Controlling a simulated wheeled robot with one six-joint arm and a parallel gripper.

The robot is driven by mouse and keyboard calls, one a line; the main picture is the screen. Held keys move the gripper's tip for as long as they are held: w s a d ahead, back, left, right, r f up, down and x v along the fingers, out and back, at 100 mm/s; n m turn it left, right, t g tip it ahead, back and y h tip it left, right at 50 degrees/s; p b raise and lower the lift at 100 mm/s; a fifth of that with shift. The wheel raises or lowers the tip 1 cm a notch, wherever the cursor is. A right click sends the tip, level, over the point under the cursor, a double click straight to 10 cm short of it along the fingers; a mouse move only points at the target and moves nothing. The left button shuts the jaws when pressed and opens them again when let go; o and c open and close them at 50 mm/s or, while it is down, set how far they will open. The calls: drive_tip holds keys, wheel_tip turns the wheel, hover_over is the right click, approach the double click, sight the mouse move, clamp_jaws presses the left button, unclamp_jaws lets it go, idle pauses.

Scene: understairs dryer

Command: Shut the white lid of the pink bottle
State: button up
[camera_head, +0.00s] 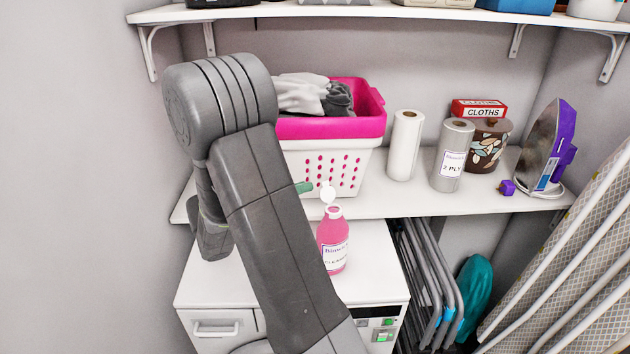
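The pink bottle (333,248) stands upright on top of the white dryer. Its white lid (328,193) is flipped up, open, above the white neck. My arm crosses in front, left of the bottle. A short green piece (303,187), which looks like a fingertip of my gripper, sticks out from behind the arm just left of the lid. I cannot tell whether it touches the lid. The rest of the gripper is hidden behind my arm, so its opening does not show.
A white shelf (440,197) behind the bottle holds a pink-and-white basket (350,158), paper rolls (405,145), a patterned pot (487,145) and an iron (550,150). Folded racks (425,275) stand right of the dryer (230,280). The dryer top near the bottle is clear.

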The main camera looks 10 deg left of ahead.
sight(327, 192)
drive_tip(key=x, duration=0.4)
drive_tip(key=shift+w+d+p, duration=0.15)
drive_tip(key=shift+w+p, duration=0.05)
drive_tip(key=shift+p, duration=0.1)
clamp_jaws()
